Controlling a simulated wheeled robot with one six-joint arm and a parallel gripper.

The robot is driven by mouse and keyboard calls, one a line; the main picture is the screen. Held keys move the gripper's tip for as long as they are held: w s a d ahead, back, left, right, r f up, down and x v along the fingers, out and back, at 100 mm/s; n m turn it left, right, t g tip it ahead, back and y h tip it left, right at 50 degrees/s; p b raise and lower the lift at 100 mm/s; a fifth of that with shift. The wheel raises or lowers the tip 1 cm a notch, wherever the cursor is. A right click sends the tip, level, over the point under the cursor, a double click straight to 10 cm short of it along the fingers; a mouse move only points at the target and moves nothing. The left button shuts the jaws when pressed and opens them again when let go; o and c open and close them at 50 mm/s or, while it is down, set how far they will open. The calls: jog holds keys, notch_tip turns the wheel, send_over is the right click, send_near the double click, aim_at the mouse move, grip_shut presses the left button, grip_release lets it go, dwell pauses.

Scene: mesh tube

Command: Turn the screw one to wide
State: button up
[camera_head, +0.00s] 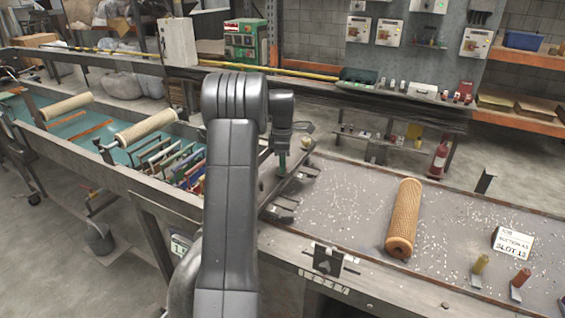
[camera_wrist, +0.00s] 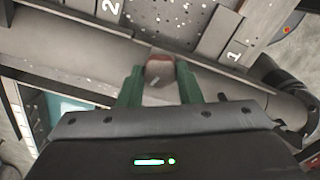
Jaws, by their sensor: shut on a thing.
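My gripper (camera_head: 282,160) reaches down at the left end of the grey table, mostly behind my own arm in the head view. In the wrist view, the green fingers of my gripper (camera_wrist: 160,86) are shut on a small rounded grey part with a reddish edge, which looks like the head of screw one (camera_wrist: 159,68). A plate marked 1 (camera_wrist: 236,50) lies to its right, and a plate marked 2 (camera_wrist: 110,8) lies at the upper left. The screw's shaft and how far it is turned cannot be seen.
A tan mesh tube (camera_head: 404,218) lies on the speckled grey table (camera_head: 340,200). A slot sign (camera_head: 512,243) and two short posts stand at the right. A teal-lined trough with rollers (camera_head: 146,127) and several coloured slats runs along the left.

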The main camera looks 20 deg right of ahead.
jog(key=shift+n, duration=0.3)
jog(key=o, duration=1)
jog(key=shift+c, duration=0.2)
notch_tip(320, 180, up, 14)
jog(key=b, duration=0.1)
jog(key=shift+b, duration=0.4)
jog(key=shift+f, duration=0.1)
notch_tip(320, 180, down, 14)
jog(key=shift+r+p, duration=0.1)
jog(key=shift+p, duration=0.8)
